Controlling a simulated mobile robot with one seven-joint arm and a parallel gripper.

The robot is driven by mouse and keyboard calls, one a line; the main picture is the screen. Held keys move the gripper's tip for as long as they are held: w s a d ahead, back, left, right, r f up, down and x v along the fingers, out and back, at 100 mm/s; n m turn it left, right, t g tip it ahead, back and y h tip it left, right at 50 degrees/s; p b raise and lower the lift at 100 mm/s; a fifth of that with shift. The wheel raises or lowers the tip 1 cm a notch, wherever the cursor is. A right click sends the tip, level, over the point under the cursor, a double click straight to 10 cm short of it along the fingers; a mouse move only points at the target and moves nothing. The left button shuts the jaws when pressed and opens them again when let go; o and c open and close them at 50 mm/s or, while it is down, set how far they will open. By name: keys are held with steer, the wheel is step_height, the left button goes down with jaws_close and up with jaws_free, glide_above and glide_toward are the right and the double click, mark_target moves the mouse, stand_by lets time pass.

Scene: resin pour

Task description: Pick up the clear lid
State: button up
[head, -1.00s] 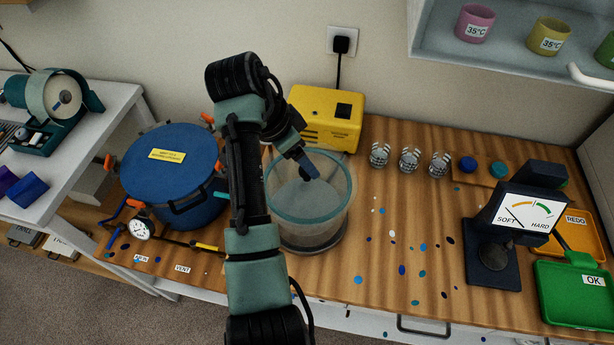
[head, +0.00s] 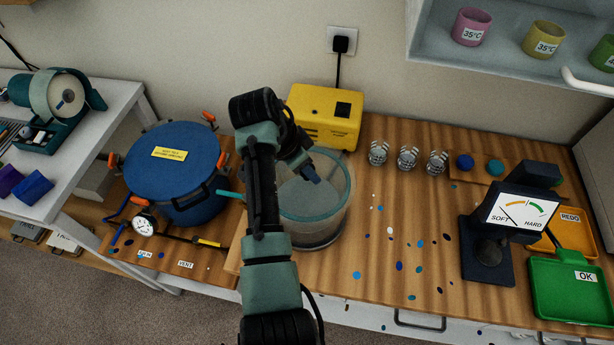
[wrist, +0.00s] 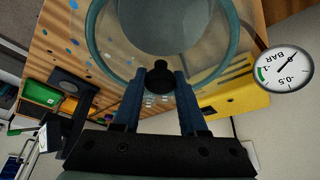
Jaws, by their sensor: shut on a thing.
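The clear lid (wrist: 112,62) is see-through and has a black knob (wrist: 160,78). In the wrist view my gripper (wrist: 160,88) has its two blue fingers on either side of the knob, shut on it. In the head view my gripper (head: 314,180) is over the clear pot (head: 318,228), which has a teal rim. The lid's outline is hard to separate from the pot there, so I cannot tell whether it touches the rim or is raised. My arm hides the left part of the pot.
A blue pressure pot (head: 173,185) stands left, and a yellow pump (head: 325,112) behind. Several striped cups (head: 408,158) stand to the right. A hardness tester (head: 487,250) and a green tray (head: 575,300) are further right. A gauge (wrist: 285,70) shows in the wrist view.

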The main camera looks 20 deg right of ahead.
jaws_close()
steer(key=shift+r, duration=0.1)
stand_by(0.8)
